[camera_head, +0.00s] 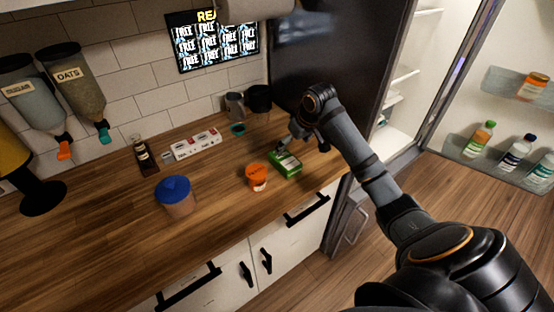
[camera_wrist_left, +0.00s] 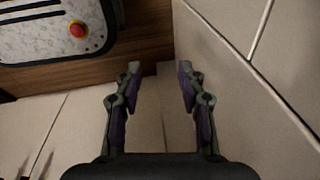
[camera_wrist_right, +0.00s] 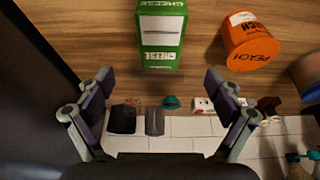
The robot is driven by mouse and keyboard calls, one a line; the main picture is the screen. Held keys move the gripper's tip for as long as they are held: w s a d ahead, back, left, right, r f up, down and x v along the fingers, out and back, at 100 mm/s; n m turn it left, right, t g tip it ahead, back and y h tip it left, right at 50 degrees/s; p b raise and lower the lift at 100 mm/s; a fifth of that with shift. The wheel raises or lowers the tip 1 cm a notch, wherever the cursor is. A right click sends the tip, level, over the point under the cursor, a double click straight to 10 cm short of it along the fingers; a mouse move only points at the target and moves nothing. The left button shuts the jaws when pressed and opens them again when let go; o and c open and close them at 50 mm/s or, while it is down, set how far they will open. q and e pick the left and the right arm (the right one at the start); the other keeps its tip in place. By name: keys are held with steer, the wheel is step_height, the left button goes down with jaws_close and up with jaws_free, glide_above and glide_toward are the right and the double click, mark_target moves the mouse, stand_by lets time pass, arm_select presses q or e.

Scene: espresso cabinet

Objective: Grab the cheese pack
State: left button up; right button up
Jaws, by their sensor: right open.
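The cheese pack is a green and white box (camera_head: 285,163) on the wooden counter near its front edge. It also shows at the top middle of the right wrist view (camera_wrist_right: 162,38), its label reading CHEESE. My right gripper (camera_head: 301,137) is just behind the pack in the head view. In the right wrist view its fingers (camera_wrist_right: 160,98) are spread wide and empty, with the pack beyond them, apart from both. My left gripper (camera_wrist_left: 156,75) is open and empty in the left wrist view and is not in the head view.
An orange tub (camera_head: 257,176) marked PEACH stands close beside the pack. A blue-lidded jar (camera_head: 175,195) is further left. A white carton row (camera_head: 197,144), a grey mug (camera_head: 235,104) and a dark mug (camera_head: 258,98) are behind. The open fridge (camera_head: 405,100) is at the right.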

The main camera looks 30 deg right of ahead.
mark_target(286, 158)
steer(key=x, duration=0.3)
steer(key=shift+f+p, duration=0.3)
steer(key=shift+f, duration=0.15)
steer(key=p+x, duration=0.1)
steer(key=x, duration=0.1)
steer(key=shift+w+f, duration=0.1)
steer(key=shift+f, duration=0.2)
steer(key=x, duration=0.2)
steer(key=shift+w+f, duration=0.1)
steer(key=shift+f, duration=0.25)
steer(key=shift+w+f, duration=0.25)
steer(key=shift+f, duration=0.15)
steer(key=shift+s, duration=0.1)
steer(key=c, duration=0.4)
steer(key=shift+r, duration=0.1)
steer(key=c, duration=1.1)
arm_select(q)
steer(key=s+r, duration=0.1)
steer(key=s+d+r, duration=0.1)
steer(key=shift+s+d, duration=0.15)
steer(key=shift+s, duration=0.15)
arm_select(e)
steer(key=shift+o, duration=0.2)
arm_select(q)
steer(key=shift+f, duration=0.1)
arm_select(e)
steer(key=shift+r, duration=0.1)
